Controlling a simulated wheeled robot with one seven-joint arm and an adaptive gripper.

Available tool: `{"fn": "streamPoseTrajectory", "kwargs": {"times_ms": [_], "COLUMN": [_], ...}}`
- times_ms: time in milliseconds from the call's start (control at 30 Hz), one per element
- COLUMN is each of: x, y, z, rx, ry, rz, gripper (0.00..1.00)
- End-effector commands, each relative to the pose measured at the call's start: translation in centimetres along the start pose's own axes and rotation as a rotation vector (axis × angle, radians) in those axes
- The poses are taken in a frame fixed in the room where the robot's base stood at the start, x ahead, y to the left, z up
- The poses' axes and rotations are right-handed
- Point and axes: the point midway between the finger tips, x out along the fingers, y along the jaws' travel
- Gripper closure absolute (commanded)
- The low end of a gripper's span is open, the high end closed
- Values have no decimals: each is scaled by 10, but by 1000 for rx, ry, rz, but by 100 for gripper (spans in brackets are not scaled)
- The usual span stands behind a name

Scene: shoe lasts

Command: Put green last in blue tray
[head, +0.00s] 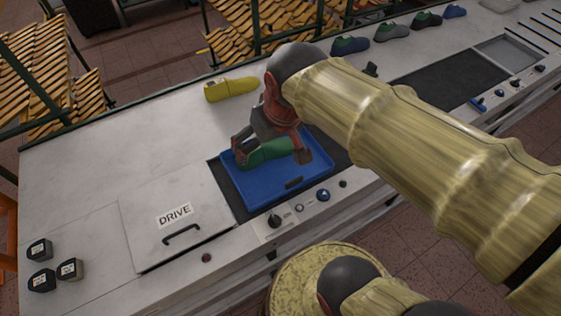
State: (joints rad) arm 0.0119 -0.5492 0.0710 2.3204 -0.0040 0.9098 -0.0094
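The green last (267,152) is in the head view, at the blue tray (267,193), over its back part. It lies roughly level, pointing left to right. My gripper (272,153) is above the tray, with its fingers spread wide, one near each end of the last. The fingers look open; whether either touches the last cannot be told. The gripper body hides part of the last's upper side and the tray's back edge. Whether the last rests on the tray floor is hard to see.
A yellow last (231,89) lies behind the tray. Several other lasts, such as a grey one (391,32), stand in a row at the back right. A panel labelled DRIVE (175,216) is left of the tray. Knobs (323,195) line the front edge. Black blocks (40,250) sit front left.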

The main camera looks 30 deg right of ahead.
Motion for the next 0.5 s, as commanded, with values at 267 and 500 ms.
{"fn": "streamPoseTrajectory", "kwargs": {"times_ms": [267,500], "x": [-19,-20], "y": [-4,-5], "z": [51,60], "rx": [1,1], "ry": [90,102], "rz": [-6,-8], "gripper": [10,10]}}
